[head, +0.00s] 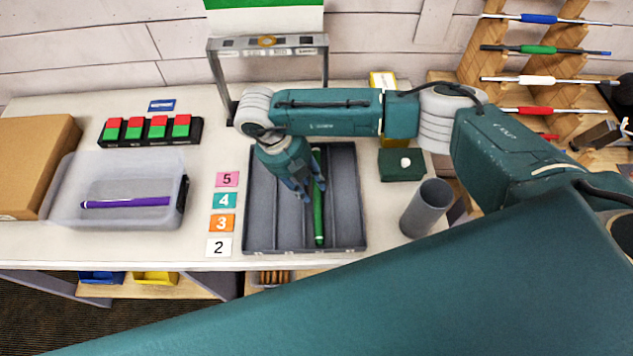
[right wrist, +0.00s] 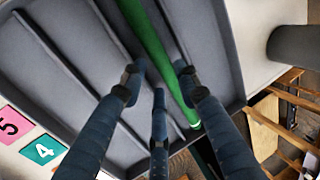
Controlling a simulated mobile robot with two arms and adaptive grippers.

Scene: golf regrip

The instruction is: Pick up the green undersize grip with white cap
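The green grip (head: 319,215) lies lengthwise in a compartment of the grey divided tray (head: 347,200). In the right wrist view the green grip (right wrist: 152,45) runs between my fingers, with a small pale end at its lower tip. My right gripper (head: 308,190) is over the tray at the grip's left side, pointing down. In the right wrist view its fingers (right wrist: 160,85) are spread apart. One finger overlaps the grip in the picture; I cannot tell whether it touches. My left gripper is not in view.
A clear bin (head: 62,205) with a purple grip (head: 125,203) stands at left, beside a cardboard box (head: 35,165). Numbered cards (head: 221,223) lie left of the tray. A grey cup (head: 427,208) stands right of it. A metal frame (head: 216,72) stands behind. A club rack (head: 490,60) is at right.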

